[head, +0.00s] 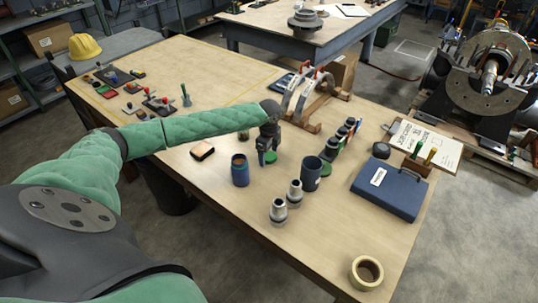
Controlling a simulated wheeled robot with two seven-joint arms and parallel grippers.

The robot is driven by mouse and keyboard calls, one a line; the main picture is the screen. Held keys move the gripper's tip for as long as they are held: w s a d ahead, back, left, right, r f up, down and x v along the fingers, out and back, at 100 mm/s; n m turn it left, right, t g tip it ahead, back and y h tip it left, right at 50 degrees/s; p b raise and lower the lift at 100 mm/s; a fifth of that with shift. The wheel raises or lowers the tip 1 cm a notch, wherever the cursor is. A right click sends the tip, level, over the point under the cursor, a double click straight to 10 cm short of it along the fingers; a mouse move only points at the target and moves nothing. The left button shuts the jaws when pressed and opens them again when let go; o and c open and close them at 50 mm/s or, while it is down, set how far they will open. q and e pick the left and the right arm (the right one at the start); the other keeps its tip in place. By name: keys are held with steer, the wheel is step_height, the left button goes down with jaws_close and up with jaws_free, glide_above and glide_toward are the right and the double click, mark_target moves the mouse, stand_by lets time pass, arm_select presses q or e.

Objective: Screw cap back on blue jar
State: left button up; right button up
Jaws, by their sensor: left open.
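A blue jar (240,172) stands upright on the wooden table, its top open and brownish inside. A flat green disc (271,157), which looks like a cap, lies on the table to the right of the jar. My left arm reaches in from the left, and its gripper (264,155) points down, open, right at the green disc. The gripper partly hides the disc, and I cannot tell whether the fingers touch it. My right gripper is not in view.
A dark blue cup (311,174) and two grey-white metal fittings (294,193) stand to the right. A blue case (388,190), a black round piece (380,150) and a tape roll (367,272) lie farther right. The table's front-left edge runs close to the jar.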

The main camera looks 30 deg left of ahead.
mark_target(270, 157)
arm_select(q)
steer(key=shift+c, duration=0.2)
steer(key=c, duration=1)
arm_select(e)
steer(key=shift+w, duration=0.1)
arm_select(q)
steer(key=shift+r, duration=0.1)
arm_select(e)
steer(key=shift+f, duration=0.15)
arm_select(q)
steer(key=shift+r+b, duration=0.15)
steer(key=shift+b, duration=0.2)
steer(key=r+b, duration=0.2)
steer(key=d+r+b, duration=0.1)
steer(key=shift+s+r, duration=0.35)
steer(key=shift+r, duration=0.05)
steer(key=s+d+r+b, duration=0.4)
steer(key=s+d+r, duration=0.2)
steer(key=s+d, duration=0.1)
steer(key=shift+d+r, duration=0.35)
steer(key=shift+d, duration=0.1)
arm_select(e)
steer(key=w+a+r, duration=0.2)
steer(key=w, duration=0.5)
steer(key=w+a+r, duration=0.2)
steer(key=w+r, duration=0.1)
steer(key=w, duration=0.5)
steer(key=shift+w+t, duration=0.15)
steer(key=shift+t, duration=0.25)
